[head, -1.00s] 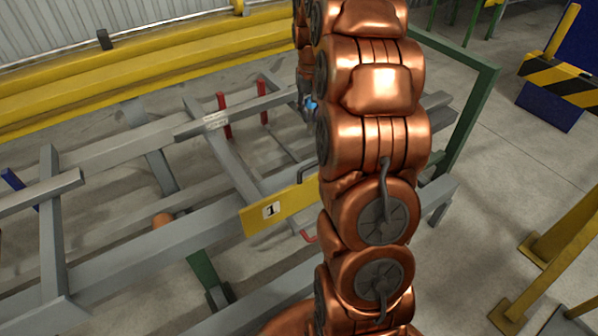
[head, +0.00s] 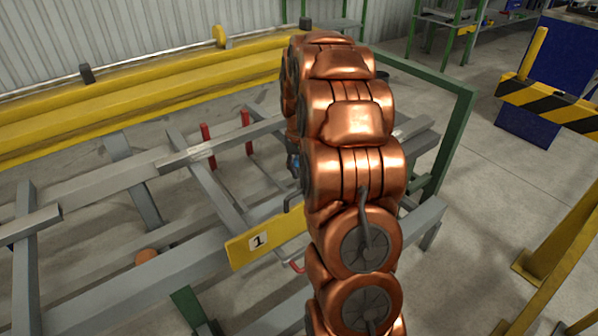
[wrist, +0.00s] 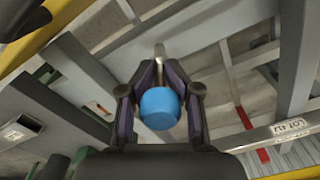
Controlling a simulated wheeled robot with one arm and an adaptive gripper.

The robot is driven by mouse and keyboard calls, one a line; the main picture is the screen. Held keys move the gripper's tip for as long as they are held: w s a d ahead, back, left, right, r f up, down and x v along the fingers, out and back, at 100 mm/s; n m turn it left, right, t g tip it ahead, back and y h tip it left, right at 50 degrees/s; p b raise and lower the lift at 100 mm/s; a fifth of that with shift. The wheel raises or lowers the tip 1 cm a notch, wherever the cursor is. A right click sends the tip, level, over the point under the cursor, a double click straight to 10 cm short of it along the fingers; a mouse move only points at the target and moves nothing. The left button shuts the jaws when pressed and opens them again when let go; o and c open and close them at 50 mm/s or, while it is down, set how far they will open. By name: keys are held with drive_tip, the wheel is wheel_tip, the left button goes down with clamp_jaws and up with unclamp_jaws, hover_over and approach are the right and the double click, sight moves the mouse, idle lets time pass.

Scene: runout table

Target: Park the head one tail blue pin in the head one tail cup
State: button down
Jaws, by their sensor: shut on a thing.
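The blue pin (wrist: 160,109) sits between the two dark fingers of my gripper (wrist: 160,75) in the wrist view. The fingers are shut on it, and its round blue end faces the camera. A thin pale shaft shows past the fingertips; I cannot tell whether it all belongs to the pin. In the head view, only a small blue patch of the pin (head: 294,166) shows at the left edge of my copper arm, which hides most of the gripper. A yellow plate marked 1 (head: 240,252) is on the grey frame below. I cannot make out the tail cup.
Grey beams of the runout table (head: 190,238) spread below and left. Two red posts (head: 208,146) (head: 246,132) stand left of my gripper. A green frame post (head: 452,140) stands at right, with open floor beyond.

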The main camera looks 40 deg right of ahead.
drive_tip(key=shift+f, duration=0.75)
drive_tip(key=c, duration=0.8)
unclamp_jaws()
wheel_tip(320, 180, up, 13)
drive_tip(key=shift+r+p, duration=0.1)
drive_tip(key=shift+p, duration=0.5)
